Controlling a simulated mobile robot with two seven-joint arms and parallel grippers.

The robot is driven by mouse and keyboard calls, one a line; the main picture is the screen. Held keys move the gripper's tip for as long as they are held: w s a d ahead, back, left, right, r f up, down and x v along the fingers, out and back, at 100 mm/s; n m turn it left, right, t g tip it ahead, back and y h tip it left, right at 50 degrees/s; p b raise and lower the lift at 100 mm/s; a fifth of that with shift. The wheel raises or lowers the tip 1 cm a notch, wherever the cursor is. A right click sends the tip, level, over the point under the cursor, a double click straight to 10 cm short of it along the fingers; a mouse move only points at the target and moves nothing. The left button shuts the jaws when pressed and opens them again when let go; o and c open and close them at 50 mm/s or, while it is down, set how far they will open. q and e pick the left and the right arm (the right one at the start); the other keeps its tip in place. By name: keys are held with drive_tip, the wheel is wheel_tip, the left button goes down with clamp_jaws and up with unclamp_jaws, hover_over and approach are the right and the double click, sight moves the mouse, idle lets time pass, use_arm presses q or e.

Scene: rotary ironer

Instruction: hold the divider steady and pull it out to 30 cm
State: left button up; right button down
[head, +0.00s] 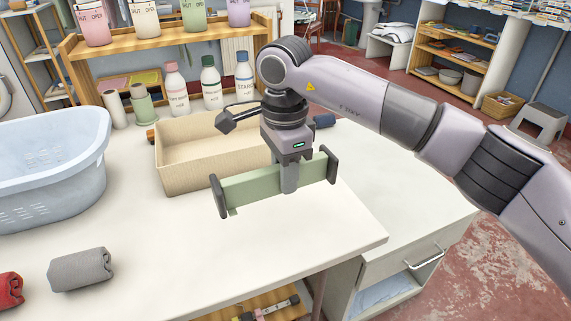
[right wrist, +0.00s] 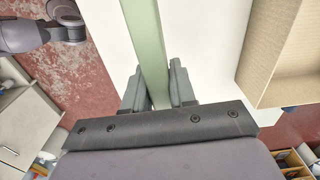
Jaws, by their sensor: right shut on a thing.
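The divider is a pale green bar with dark grey end pads (head: 255,189). It is in the air or just above the white table, in front of the beige box; I cannot tell its exact height. My right gripper (head: 289,180) comes down from above and is shut on the divider near its middle. In the right wrist view the green bar (right wrist: 146,45) runs between the two grey fingers (right wrist: 158,90). My left gripper is not in view.
An open beige box (head: 175,178) stands behind the divider on the white table (head: 160,245). A blue basket (head: 50,180) is at the left. A rolled grey towel (head: 80,269) and a red one (head: 8,290) lie at front left. Bottles (head: 211,85) stand behind the box. The table's front middle is clear.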

hover_over(286, 220)
wheel_tip(286, 220, down, 5)
drive_tip(key=shift+f, duration=0.1)
drive_tip(key=shift+f, duration=1.25)
drive_tip(key=shift+f, duration=0.15)
drive_tip(key=c, duration=1.1)
unclamp_jaws()
drive_tip(key=shift+r, duration=0.3)
clamp_jaws()
